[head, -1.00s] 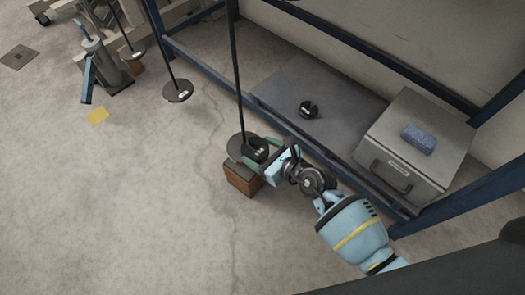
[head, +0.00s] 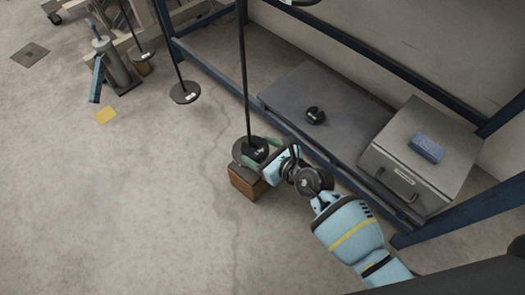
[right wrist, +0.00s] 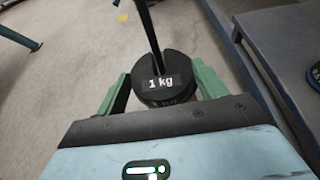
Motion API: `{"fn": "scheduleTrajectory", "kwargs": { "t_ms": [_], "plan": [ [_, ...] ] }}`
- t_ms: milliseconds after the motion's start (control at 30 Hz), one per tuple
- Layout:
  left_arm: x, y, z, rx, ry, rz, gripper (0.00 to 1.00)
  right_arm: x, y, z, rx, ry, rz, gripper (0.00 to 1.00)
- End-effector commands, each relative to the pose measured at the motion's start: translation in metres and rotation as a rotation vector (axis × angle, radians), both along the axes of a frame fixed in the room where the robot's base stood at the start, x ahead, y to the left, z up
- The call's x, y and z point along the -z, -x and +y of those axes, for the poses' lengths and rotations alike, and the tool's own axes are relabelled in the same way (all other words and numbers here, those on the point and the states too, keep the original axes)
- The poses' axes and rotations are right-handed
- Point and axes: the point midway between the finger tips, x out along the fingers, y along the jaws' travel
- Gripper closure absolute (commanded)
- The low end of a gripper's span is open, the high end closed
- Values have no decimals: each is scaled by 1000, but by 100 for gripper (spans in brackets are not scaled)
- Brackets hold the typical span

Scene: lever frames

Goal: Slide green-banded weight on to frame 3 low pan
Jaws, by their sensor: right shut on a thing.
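A black slotted weight marked "1 kg" (right wrist: 158,66) is between the green fingers of my right gripper (right wrist: 158,92). In the head view the right gripper (head: 272,152) reaches in from the right and is shut on this weight (head: 260,149) at the foot of a hanging rod (head: 243,80). The rod appears to run into the weight's slot. Below the weight is a dark disc, the low pan (head: 238,153), partly hidden; whether they touch is unclear. No green band or frame number is readable. My left gripper is out of view.
A wooden block (head: 246,183) is under the pan. Another slotted weight (head: 315,115) lies on a grey shelf (head: 290,85); a grey case (head: 435,165) with a blue sponge (head: 426,147) is to its right. Another hanging pan (head: 185,92) is left. Blue posts border the shelf.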

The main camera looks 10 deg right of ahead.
Motion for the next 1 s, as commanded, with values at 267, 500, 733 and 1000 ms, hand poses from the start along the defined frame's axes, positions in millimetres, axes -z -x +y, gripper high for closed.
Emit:
{"fn": "scheduleTrajectory", "kwargs": {
  "t_ms": [267, 500, 733, 1000],
  "plan": [
    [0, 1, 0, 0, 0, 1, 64, -4, -2, 1, 1, -4, -8, 81],
    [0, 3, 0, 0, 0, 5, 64, -4, -3, 2, 1, -4, -8, 81],
    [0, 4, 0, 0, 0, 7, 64, -4, -6, 3, 1, -4, -8, 81],
    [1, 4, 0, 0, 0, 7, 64, -4, -10, 5, 2, -4, -9, 81]
  ]
}}
